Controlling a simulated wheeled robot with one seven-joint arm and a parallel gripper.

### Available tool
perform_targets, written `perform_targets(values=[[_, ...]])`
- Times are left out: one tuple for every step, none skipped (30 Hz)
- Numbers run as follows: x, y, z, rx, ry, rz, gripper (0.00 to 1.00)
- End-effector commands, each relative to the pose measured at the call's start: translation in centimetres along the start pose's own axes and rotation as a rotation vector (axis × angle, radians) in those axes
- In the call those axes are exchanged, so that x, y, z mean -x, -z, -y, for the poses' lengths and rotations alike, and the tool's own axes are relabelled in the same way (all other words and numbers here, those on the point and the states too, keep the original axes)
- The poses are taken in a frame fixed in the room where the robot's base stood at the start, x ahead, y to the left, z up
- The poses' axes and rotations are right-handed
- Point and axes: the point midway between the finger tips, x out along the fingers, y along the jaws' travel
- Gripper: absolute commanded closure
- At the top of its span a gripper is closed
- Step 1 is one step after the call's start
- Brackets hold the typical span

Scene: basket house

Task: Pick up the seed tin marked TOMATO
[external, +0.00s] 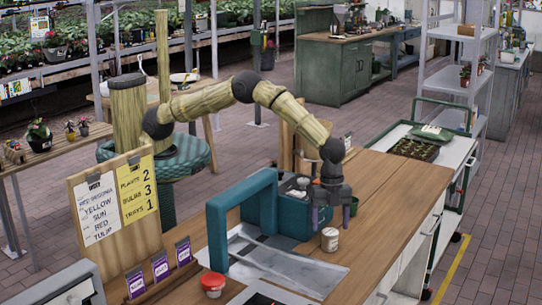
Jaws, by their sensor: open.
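A small white tin (329,240) with a dark top stands upright on the wooden bench, near its front right part. Its label is too small to read, so I cannot tell whether it is marked TOMATO. My gripper (331,219) points down just above this tin, with its fingers apart and nothing visible between them. A second container (212,286), with a red lid, stands at the bench's near left; its marking cannot be read either.
A teal arch (215,235) stands over grey metal plates (283,268) left of my gripper. A teal bin (287,226) with small items is close behind it. Purple packets (160,268) and an order board (115,205) stand at left. Bare wood lies right of the tin.

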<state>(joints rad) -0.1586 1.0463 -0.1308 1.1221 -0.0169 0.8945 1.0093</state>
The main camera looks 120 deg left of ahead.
Motion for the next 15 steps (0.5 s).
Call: perform_targets(values=[[-0.3,0.0,0.0,0.000,-0.002,0.001,0.30],[-0.6,0.0,-0.1,0.000,-0.002,0.001,0.30],[-1.1,0.0,-0.1,0.000,-0.003,0.002,0.30],[-1.5,0.0,-0.1,0.000,-0.003,0.001,0.30],[-1.9,0.0,-0.1,0.000,-0.003,0.002,0.30],[-2.6,0.0,-0.1,0.000,-0.004,0.002,0.30],[-3.1,0.0,-0.1,0.000,-0.003,0.001,0.30],[-3.5,0.0,-0.1,0.000,-0.003,0.001,0.30],[-4.2,0.0,-0.1,0.001,-0.004,0.001,0.30],[-4.5,0.0,-0.1,0.001,-0.003,0.001,0.30],[-4.9,0.0,-0.1,0.001,-0.003,0.001,0.30],[-5.2,0.0,-0.1,0.001,-0.002,0.000,0.30],[-5.4,0.0,0.0,0.001,-0.001,0.000,0.30],[-5.5,0.0,0.0,0.001,-0.001,-0.001,0.30],[-5.6,0.0,0.0,0.001,0.000,-0.001,0.30]])
